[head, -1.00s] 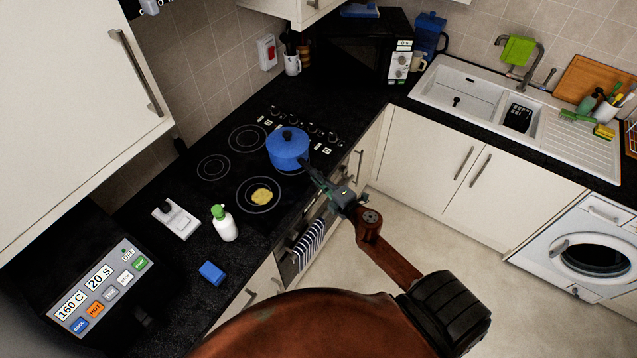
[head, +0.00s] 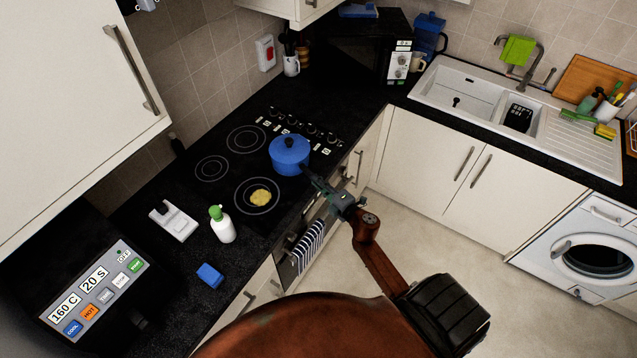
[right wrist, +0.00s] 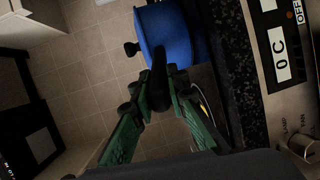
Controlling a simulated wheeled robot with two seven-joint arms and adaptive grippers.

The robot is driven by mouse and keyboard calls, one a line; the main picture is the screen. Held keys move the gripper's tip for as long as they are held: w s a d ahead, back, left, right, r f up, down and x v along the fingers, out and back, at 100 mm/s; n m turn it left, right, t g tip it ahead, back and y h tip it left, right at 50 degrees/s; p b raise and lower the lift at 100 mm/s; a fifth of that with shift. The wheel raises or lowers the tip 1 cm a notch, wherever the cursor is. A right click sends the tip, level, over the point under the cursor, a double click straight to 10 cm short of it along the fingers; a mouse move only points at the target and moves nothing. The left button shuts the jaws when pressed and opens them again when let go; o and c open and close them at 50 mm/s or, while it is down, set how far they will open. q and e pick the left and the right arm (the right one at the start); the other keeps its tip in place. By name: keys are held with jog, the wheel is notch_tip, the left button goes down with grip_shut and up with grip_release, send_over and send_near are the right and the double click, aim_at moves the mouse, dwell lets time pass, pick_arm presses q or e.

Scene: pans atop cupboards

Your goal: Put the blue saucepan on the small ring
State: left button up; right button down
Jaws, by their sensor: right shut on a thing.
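The blue saucepan (head: 290,157), with a lid and black knob, is at the right of the black hob in the head view. My right gripper (head: 322,189) is shut on its dark handle, at the hob's front edge. The right wrist view shows the green gripper fingers (right wrist: 161,92) around the handle and the pan's blue side (right wrist: 163,34). I cannot tell whether the pan touches the hob. The small ring (head: 211,168) is bare, at the left rear of the hob. My left gripper is not in view.
A yellow lump (head: 260,198) lies on the front left ring. Another bare ring (head: 246,139) is behind it. A white bottle with green cap (head: 222,226), a blue block (head: 209,274) and a white holder (head: 174,221) stand left of the hob. A cupboard (head: 85,95) hangs at upper left.

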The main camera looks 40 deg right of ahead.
jog(key=c, duration=2.3)
grip_release()
jog(key=shift+f, duration=0.15)
jog(key=shift+c, duration=0.2)
jog(key=o, duration=0.5)
jog(key=shift+c, duration=0.2)
